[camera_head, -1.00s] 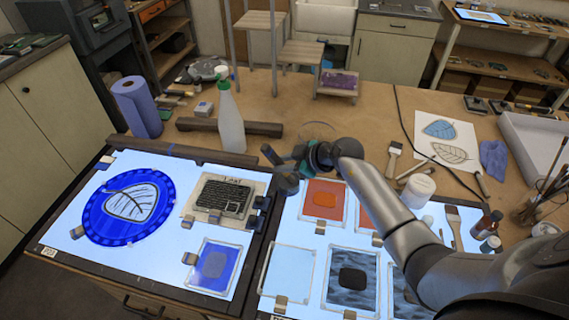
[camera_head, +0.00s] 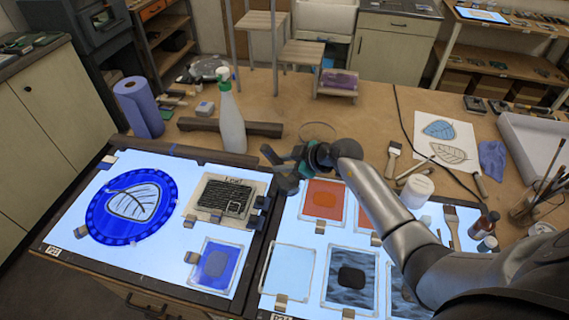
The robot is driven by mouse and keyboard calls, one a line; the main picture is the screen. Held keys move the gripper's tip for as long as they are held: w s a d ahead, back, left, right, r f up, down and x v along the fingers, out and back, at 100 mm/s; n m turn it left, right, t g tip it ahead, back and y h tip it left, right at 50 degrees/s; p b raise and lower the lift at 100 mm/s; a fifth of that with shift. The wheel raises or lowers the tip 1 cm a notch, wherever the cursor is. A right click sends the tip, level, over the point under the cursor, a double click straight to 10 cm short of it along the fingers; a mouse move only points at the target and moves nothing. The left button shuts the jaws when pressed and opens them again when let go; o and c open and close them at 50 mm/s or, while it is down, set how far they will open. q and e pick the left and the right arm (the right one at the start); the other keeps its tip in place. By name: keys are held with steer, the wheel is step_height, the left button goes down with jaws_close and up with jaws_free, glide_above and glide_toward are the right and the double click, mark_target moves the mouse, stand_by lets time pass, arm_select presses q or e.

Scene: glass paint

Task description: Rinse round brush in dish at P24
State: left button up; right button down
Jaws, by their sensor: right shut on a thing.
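My right gripper (camera_head: 276,169) reaches in from the right and hangs above the back edge of the light tables, near the middle of the picture. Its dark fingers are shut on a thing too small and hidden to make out. I cannot tell by sight that it is the round brush. A clear round dish (camera_head: 318,127) stands on the brown bench just behind my right wrist, partly hidden by it. The gripper is in front and to the left of the dish. My left gripper is not in view.
A green-topped spray bottle (camera_head: 231,122) stands left of the dish, by a dark bar (camera_head: 262,129). A blue roll (camera_head: 140,107) stands farther left. Glass panels lie on the lit tables, including a blue roundel (camera_head: 98,218). A brush jar (camera_head: 523,210) stands at right.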

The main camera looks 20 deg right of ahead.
mark_target(275, 157)
steer(key=shift+w+a+r, duration=0.1)
steer(key=shift+a+r, duration=0.25)
steer(key=shift+r, duration=0.35)
steer(key=shift+a+r, duration=0.35)
steer(key=shift+r, duration=2.6)
